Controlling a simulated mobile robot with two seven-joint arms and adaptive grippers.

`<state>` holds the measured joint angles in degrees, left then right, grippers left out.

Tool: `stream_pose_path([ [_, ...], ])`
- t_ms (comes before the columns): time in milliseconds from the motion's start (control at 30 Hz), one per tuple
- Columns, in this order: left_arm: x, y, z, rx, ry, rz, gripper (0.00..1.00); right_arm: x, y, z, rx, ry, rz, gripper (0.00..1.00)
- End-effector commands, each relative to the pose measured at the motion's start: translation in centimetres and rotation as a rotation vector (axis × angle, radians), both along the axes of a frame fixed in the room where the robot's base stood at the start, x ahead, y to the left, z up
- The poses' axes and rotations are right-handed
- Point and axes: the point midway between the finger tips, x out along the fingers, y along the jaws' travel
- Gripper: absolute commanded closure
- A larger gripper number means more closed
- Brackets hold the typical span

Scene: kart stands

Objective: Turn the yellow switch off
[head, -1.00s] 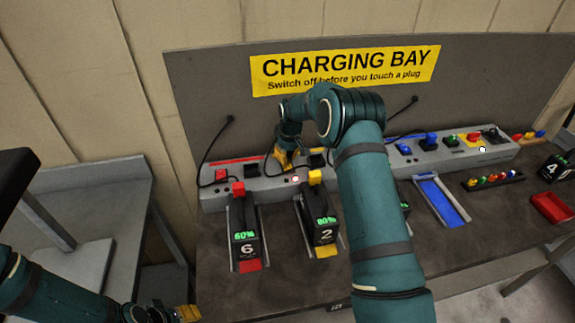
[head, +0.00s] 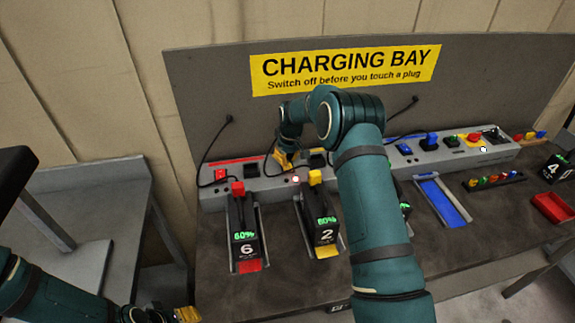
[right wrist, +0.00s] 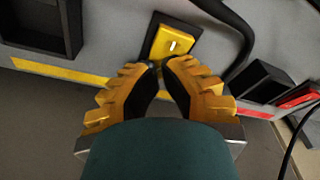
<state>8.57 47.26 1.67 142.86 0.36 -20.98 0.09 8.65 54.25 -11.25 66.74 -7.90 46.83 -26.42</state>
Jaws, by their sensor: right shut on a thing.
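The yellow switch (right wrist: 173,42) sits in a dark frame on the grey charging panel, with a small white mark on its face. In the right wrist view my right gripper (right wrist: 166,65) has its fingertips drawn close together at the switch's near edge, shut on it. In the head view my right gripper (head: 286,164) is at the panel (head: 265,188), behind the yellow-topped battery 2 (head: 325,222), and hides the switch. My left gripper (head: 180,314) is at the bottom edge, partly cut off, away from the panel.
The red switch (head: 221,175) and battery 6 (head: 243,230) stand to the left. A black cable (right wrist: 235,35) runs close beside the yellow switch. A red tray (head: 553,207) lies at the far right.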

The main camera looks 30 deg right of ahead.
Motion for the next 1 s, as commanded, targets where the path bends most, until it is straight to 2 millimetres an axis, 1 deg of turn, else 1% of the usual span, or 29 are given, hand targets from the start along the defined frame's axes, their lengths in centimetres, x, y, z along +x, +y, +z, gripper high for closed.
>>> stream_pose_path([
  [33, 0.0, 0.0, -0.1, 0.000, 0.002, 0.000, 0.53, -0.2, 0.1, -0.4, 0.002, 0.008, 0.001, 1.00],
  [100, -0.1, 0.0, -0.1, 0.000, 0.002, 0.000, 0.53, -0.2, 0.1, -0.4, 0.002, 0.009, 0.001, 1.00],
  [267, -0.1, 0.0, 0.2, 0.000, 0.004, 0.000, 0.53, -0.2, 0.1, 0.2, 0.002, 0.010, 0.002, 1.00],
  [1000, -0.1, 0.0, 2.9, 0.000, 0.002, 0.000, 0.53, -0.1, 0.0, 5.9, 0.001, 0.004, 0.001, 1.00],
])
